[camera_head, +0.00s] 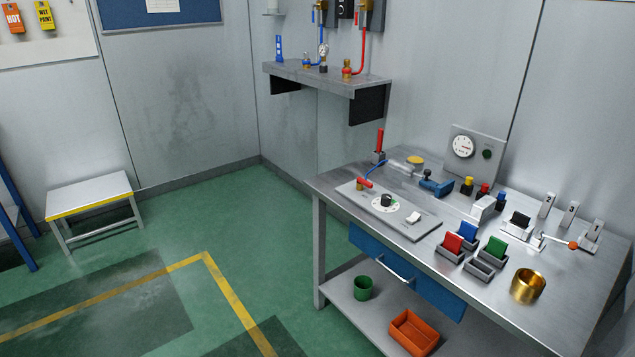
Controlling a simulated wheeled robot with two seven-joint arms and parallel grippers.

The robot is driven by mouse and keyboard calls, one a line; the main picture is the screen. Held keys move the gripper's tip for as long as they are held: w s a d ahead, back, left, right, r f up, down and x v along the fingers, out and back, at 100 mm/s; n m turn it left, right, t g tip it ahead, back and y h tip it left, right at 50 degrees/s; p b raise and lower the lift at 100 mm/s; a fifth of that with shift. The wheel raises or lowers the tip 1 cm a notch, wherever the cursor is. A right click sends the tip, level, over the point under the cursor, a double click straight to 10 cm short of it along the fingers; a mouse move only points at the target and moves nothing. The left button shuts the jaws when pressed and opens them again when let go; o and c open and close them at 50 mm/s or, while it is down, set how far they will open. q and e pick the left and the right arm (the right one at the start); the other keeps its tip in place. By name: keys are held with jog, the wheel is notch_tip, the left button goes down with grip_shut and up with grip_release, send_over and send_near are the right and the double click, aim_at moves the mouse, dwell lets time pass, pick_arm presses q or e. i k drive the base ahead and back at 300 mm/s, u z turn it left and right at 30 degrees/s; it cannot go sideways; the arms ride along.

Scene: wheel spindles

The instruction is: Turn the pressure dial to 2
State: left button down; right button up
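A flat grey control panel (408,223) lies on the left part of the metal workbench. On it a black knob (386,200) sits at the middle of a round white scale (379,209). The scale's marks and the knob's setting are too small to read. A white-faced round gauge (463,147) is on an upright grey plate (488,134) at the back of the bench, with a dark green round part (487,154) beside it. I cannot tell from labels which is the pressure dial. Neither of my grippers is in view.
The panel also carries a red-handled part (365,183) and a white switch (414,217). Several small bins (449,255), a brass cup (528,286) and numbered posts (547,205) stand to the right. A wall shelf (330,79) holds valves.

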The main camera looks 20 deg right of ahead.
aim_at(386, 198)
jog(key=u, duration=0.3)
jog(key=i, duration=0.85)
jog(key=z, duration=0.8)
jog(key=i, duration=0.7)
jog(key=z, duration=0.75)
